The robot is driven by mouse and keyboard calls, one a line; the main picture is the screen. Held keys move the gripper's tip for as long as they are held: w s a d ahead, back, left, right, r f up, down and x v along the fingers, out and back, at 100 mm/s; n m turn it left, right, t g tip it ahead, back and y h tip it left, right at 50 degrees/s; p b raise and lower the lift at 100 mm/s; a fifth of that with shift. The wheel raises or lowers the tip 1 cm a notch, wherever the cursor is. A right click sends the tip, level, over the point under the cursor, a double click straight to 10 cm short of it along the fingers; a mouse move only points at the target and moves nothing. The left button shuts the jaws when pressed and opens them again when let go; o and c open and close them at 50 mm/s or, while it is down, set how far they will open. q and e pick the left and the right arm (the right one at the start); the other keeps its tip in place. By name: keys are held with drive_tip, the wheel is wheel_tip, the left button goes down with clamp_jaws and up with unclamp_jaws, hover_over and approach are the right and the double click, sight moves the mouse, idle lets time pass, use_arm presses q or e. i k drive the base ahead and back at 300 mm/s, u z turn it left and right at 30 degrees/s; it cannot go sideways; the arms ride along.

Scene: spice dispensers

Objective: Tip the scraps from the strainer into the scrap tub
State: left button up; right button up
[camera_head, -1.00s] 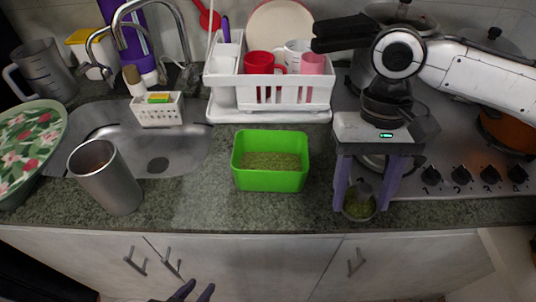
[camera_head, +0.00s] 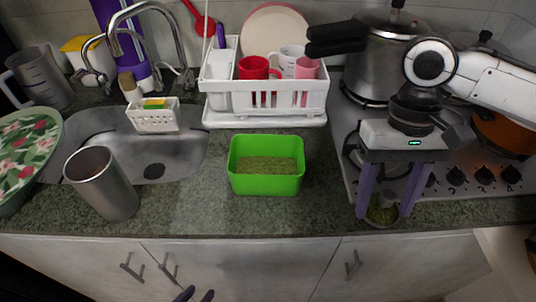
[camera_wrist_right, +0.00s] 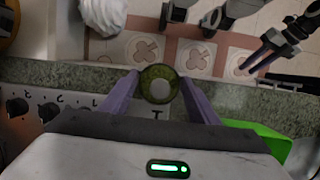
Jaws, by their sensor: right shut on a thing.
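The strainer (camera_head: 382,215) is a small round vessel with green scraps showing inside. It hangs between the purple fingers of my right gripper (camera_head: 386,207), which is shut on its grey upright part, near the counter's front edge. In the right wrist view the strainer (camera_wrist_right: 159,85) shows as a green ring around a pale centre, between the fingertips. The bright green scrap tub (camera_head: 266,185) stands upright on the counter, left of the strainer, with a brownish-green layer inside. My left gripper (camera_head: 196,295) is low in front of the cabinets, its fingertips apart and empty.
A metal cup (camera_head: 103,185) stands left of the tub, by the sink (camera_head: 165,150). A white dish rack (camera_head: 262,118) with mugs is behind the tub. The stove with a pressure cooker (camera_head: 378,60) is at the right. The counter between tub and strainer is clear.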

sight(258, 164)
drive_tip(key=z, duration=0.65)
drive_tip(key=k, duration=1.8)
drive_tip(key=u, duration=0.65)
drive_tip(key=i, duration=0.5)
drive_tip(key=z, duration=0.05)
